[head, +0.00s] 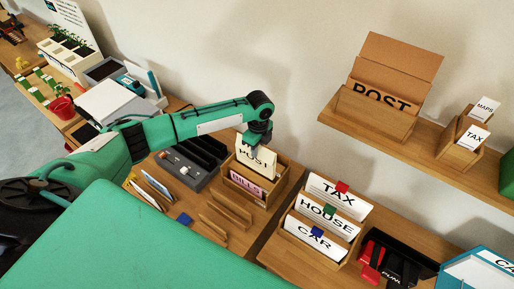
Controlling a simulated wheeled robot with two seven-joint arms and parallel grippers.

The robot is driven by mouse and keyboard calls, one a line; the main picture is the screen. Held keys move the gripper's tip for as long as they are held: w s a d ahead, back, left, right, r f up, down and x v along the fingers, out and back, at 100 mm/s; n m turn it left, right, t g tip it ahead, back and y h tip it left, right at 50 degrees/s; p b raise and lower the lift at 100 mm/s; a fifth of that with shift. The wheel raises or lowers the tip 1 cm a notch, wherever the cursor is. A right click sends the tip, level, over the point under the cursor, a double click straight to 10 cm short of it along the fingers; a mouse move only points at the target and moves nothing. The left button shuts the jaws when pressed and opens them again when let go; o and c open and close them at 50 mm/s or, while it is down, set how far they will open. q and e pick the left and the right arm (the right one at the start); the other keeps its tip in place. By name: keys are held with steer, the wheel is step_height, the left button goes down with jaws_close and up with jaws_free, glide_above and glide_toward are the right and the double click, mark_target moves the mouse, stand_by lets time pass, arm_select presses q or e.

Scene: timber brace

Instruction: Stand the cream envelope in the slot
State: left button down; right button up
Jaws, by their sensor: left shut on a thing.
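My left gripper (257,147) reaches in from the left and points down, shut on the cream envelope (263,163). The envelope is upright, with dark lettering that looks like POST. It is at the back part of a wooden letter box (268,191), behind a pink card marked BILLS (247,185). The envelope's lower edge is hidden, so I cannot tell whether it touches the bottom of the slot. My right gripper is not in view.
Low wooden racks (226,215) and a dark grey tray (190,160) lie left of the box. A wooden file holder (318,244) with TAX, HOUSE and CAR cards stands right. A wall shelf (450,150) holds a POST box (377,112) and a small card holder.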

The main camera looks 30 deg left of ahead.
arm_select(q)
steer(key=shift+f+b, duration=1.3)
steer(key=shift+f, duration=1.45)
steer(key=c, duration=0.8)
jaws_free()
steer(key=shift+o, duration=0.2)
steer(key=shift+r, duration=0.15)
step_height(320, 180, up, 8)
steer(key=p, duration=0.7)
steer(key=shift+p, duration=0.3)
